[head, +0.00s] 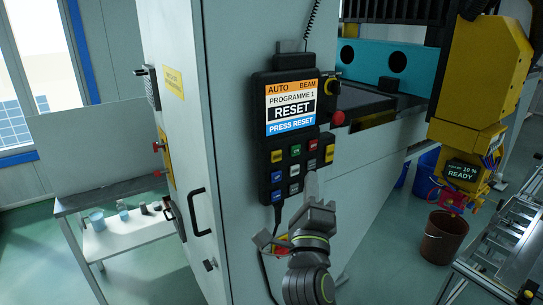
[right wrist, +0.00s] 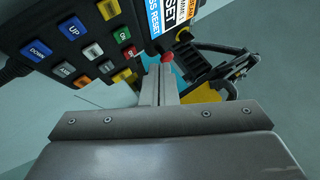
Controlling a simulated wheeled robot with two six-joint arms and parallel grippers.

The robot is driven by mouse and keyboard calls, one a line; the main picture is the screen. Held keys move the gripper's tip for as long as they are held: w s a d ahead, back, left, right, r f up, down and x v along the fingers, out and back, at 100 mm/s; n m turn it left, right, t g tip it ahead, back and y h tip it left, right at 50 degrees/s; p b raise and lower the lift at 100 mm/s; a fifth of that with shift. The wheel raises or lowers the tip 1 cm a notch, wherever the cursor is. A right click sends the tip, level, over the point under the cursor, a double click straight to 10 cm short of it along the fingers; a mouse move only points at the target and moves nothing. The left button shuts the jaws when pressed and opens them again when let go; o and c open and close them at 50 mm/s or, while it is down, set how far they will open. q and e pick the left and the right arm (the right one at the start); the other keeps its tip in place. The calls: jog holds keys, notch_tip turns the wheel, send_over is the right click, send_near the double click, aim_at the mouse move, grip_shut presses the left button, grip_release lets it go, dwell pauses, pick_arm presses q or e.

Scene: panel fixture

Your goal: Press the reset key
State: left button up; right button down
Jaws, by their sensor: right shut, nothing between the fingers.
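The control pendant (head: 257,120) hangs on the pale machine cabinet. Its screen (head: 291,107) reads AUTO, BEAM, PROGRAMME 1, RESET and PRESS RESET. Below is a keypad with blue, white, green, red and yellow keys; most labels are too small to read, so I cannot tell which key is the reset key. My right gripper (head: 312,176) is shut and empty, its tips by the keypad's lower right and hiding part of it. In the right wrist view the shut fingers (right wrist: 160,72) point past the keypad (right wrist: 95,50); contact with a key cannot be told. My left gripper is not in view.
A red knob (head: 338,118) and a black-and-yellow switch (head: 330,87) sit right of the screen. A yellow machine arm (head: 480,75) and a brown bucket (head: 443,238) stand farther right. A cabinet handle (head: 199,212) and a side table (head: 130,236) are at left.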

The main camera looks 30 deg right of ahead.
aim_at(277, 157)
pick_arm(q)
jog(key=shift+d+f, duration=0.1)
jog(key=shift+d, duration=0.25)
pick_arm(e)
jog(key=shift+w, duration=0.1)
